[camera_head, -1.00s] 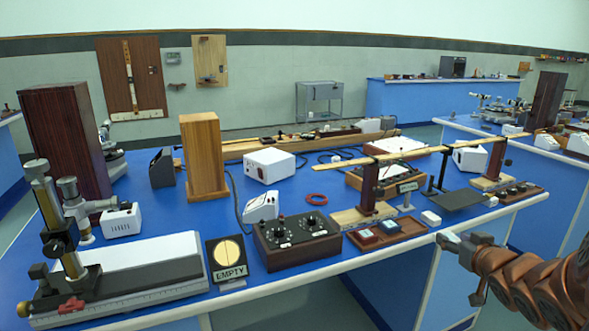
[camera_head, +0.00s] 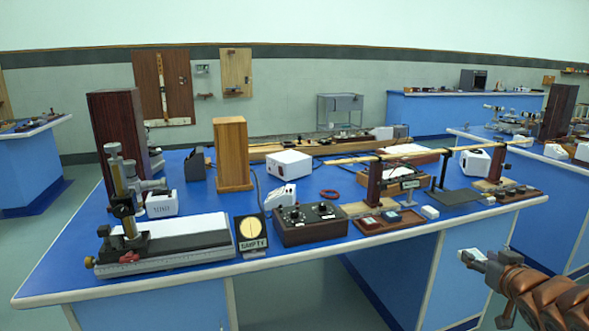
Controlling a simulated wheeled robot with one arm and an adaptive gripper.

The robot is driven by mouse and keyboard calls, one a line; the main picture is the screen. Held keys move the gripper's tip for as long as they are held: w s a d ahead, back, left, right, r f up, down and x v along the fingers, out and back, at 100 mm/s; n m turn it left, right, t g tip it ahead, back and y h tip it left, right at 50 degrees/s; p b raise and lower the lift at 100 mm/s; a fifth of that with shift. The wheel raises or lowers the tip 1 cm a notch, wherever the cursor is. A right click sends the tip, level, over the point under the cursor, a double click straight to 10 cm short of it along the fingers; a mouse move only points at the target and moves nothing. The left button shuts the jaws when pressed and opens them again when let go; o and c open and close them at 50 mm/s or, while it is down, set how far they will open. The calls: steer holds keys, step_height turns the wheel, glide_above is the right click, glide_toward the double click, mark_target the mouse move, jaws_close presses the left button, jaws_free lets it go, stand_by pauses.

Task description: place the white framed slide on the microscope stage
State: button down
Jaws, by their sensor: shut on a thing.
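My gripper (camera_head: 467,261) is at the lower right, off the bench's front edge. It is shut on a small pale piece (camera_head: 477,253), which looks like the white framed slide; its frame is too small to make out. At the bench's left end stands a brass and black microscope-like instrument (camera_head: 123,187) on a long bed with a white top (camera_head: 185,228). I cannot see a stage clearly on either. My gripper is far to the right of both.
Open floor (camera_head: 40,210) lies left of the bench. Other benches stand left and right.

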steer(key=w+a+f+n+y, duration=0.15)
steer(key=w+a, duration=0.35)
steer(key=a, duration=0.5)
steer(key=w+a+n+y, duration=0.2)
steer(key=w+a+y, duration=0.15)
steer(key=a, duration=0.55)
steer(key=w+a+f+n+y, duration=0.15)
steer(key=w+a, duration=0.35)
steer(key=a, duration=0.5)
step_height(320, 180, up, 20)
steer(key=p, duration=2)
steer(key=shift+w+r, duration=0.2)
